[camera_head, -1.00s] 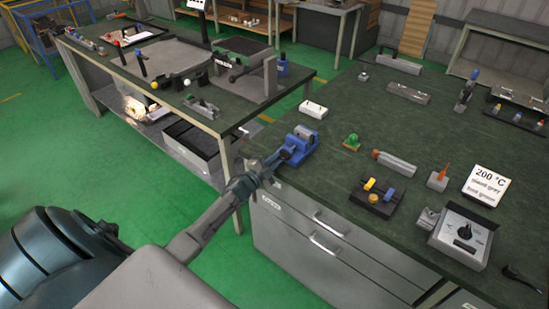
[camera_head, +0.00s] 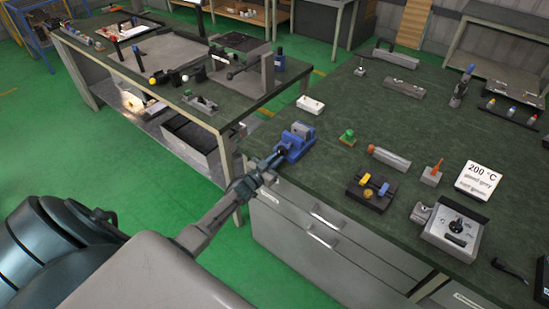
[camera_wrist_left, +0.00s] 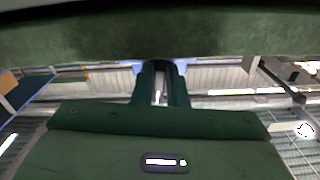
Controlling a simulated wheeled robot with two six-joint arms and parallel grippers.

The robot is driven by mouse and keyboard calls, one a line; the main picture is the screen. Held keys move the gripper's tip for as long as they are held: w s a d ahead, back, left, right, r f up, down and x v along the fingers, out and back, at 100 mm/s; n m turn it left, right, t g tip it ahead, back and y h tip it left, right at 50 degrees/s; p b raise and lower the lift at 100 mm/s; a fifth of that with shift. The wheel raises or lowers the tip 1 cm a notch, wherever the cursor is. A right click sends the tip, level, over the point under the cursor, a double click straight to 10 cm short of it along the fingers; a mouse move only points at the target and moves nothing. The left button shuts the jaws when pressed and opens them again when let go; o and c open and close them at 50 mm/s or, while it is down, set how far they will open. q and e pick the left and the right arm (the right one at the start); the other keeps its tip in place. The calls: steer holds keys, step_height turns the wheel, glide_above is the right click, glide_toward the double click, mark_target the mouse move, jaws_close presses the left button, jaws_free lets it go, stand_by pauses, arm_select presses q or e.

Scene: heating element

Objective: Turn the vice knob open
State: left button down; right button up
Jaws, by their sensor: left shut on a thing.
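The blue vice (camera_head: 298,137) stands at the near left corner of the dark green workbench (camera_head: 335,185) in the head view. My left gripper (camera_head: 276,161) reaches in from the left, low over the bench edge, and is shut on the vice knob at the vice's near end. The fingers largely hide the knob in the head view. In the left wrist view the two dark fingers (camera_wrist_left: 161,90) are close together with a bright metallic strip between them, and bits of blue show beside their tips. My right gripper is not in view.
A white box (camera_head: 311,105), a green-knobbed piece (camera_head: 347,136) and a black block with yellow and blue parts (camera_head: 370,190) are on the bench. A control box (camera_head: 453,229) with a dial stands farther right. Another cluttered table (camera_head: 215,120) stands to the left across a gap.

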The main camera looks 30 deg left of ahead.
arm_select(q)
steer(key=shift+d+n, duration=0.1)
steer(key=shift+n, duration=0.5)
steer(key=shift+s, duration=0.1)
steer(key=shift+f+n, duration=0.1)
steer(key=shift+n, duration=0.2)
steer(key=c, duration=1.4)
jaws_free()
steer(key=shift+c, duration=0.2)
steer(key=shift+s, duration=0.1)
steer(key=s+b, duration=0.2)
steer(key=s, duration=0.8)
steer(key=shift+s+a, duration=0.3)
steer(key=shift+a, duration=0.1)
